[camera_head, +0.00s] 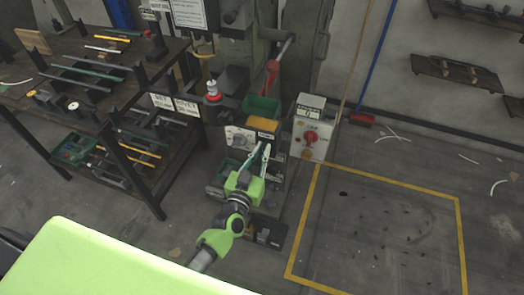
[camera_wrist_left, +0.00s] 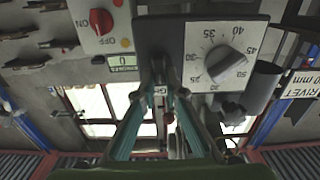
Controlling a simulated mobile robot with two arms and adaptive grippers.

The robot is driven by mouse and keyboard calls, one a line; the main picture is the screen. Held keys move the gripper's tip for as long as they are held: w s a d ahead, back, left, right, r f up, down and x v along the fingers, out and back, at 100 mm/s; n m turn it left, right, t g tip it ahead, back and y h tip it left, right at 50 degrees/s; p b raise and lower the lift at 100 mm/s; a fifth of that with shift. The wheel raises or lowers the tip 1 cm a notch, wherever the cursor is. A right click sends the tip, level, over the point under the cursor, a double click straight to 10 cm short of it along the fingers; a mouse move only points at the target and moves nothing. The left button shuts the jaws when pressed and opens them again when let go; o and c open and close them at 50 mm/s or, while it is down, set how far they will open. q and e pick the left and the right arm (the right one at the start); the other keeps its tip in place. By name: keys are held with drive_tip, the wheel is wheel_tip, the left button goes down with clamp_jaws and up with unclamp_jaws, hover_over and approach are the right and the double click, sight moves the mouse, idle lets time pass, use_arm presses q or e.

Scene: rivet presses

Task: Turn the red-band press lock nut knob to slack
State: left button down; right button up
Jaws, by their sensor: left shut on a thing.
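The press (camera_head: 262,85) stands at centre with a red lever handle (camera_head: 272,72). Its front has a pale dial panel (camera_head: 238,138); in the left wrist view this panel (camera_wrist_left: 198,40) appears upside down with a dark pointer knob (camera_wrist_left: 226,64) and a number scale. My left gripper (camera_head: 265,149) reaches up to the press front just right of the dial panel. In the left wrist view its fingers (camera_wrist_left: 165,82) converge on a small dark part at the edge of a black block, apparently the lock nut knob, mostly hidden between the fingertips. My right gripper is not in view.
A switch box (camera_head: 312,135) with a red rotary switch is right of the press. A dark tool rack (camera_head: 125,130) stands at left, with a red-and-white part (camera_head: 212,92) beside the press.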

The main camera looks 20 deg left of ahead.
use_arm(q)
drive_tip(key=shift+a+f+n+b, duration=0.2)
drive_tip(key=shift+n+b, duration=0.3)
drive_tip(key=shift+n, duration=2.15)
drive_tip(key=shift+a+f+n+b, duration=0.25)
drive_tip(key=shift+n+b, duration=0.3)
drive_tip(key=shift+n, duration=2.05)
drive_tip(key=shift+a+f+n+b, duration=0.2)
drive_tip(key=shift+n+b, duration=0.3)
drive_tip(key=shift+n, duration=2.15)
drive_tip(key=c, duration=2.1)
unclamp_jaws()
